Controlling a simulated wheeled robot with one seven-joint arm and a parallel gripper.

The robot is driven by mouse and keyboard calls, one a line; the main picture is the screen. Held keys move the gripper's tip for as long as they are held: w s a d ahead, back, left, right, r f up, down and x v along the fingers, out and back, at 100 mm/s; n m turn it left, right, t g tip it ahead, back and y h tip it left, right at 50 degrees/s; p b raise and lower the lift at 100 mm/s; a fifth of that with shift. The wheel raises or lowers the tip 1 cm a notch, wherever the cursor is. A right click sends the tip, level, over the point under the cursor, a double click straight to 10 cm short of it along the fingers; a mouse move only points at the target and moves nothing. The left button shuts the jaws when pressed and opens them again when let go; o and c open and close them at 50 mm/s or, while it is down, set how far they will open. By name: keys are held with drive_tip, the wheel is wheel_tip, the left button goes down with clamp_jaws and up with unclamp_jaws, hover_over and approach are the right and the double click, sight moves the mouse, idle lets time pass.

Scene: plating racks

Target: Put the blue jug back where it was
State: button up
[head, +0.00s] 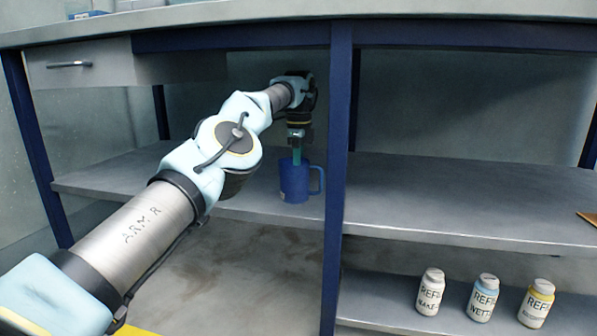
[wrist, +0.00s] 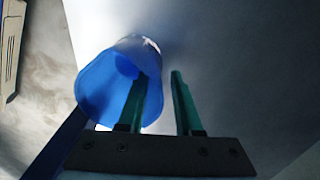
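The blue jug (head: 294,184) stands upright on the middle shelf (head: 250,205), just left of the blue centre post. Its handle is on the right, towards the post. My gripper (head: 297,158) points down at the jug's top from above. In the wrist view the jug (wrist: 100,90) shows its open mouth and a pale patch on its side. My gripper's two green fingers (wrist: 160,85) are apart there. The left finger overlaps the jug's mouth and the right finger is outside the rim. I cannot tell whether either finger touches the jug's wall.
The blue centre post (head: 337,150) is close to the jug's handle. The bench top (head: 300,20) and a drawer (head: 80,64) are above my arm. The middle shelf right of the post (head: 450,195) is mostly clear. Several refill bottles (head: 482,297) stand on a lower shelf.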

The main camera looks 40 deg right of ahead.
drive_tip(key=shift+r+p, duration=2.75)
drive_tip(key=shift+r, duration=0.25)
